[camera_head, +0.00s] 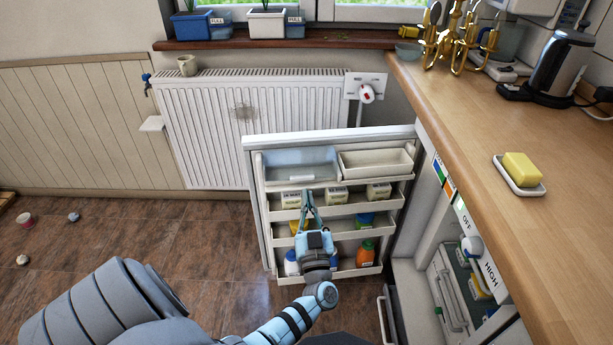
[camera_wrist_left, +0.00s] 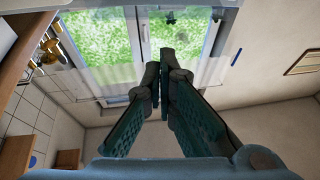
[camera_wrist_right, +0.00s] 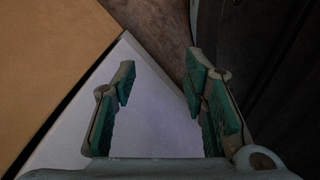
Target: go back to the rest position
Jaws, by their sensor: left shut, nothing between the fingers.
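My left gripper (camera_head: 308,203) is in front of the open fridge door (camera_head: 328,138), near its middle shelves, with the fingers pointing up. In the left wrist view its fingertips (camera_wrist_left: 161,70) meet with nothing between them. It is shut and empty. My right gripper is not visible in the head view. In the right wrist view its fingers (camera_wrist_right: 160,78) are spread apart and empty, over a plain white surface (camera_wrist_right: 150,125) beside a brown one.
The door shelves hold several cartons and bottles, including an orange bottle (camera_head: 365,253). A radiator (camera_head: 250,125) stands behind the door. The floor (camera_head: 130,240) at left is mostly clear.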

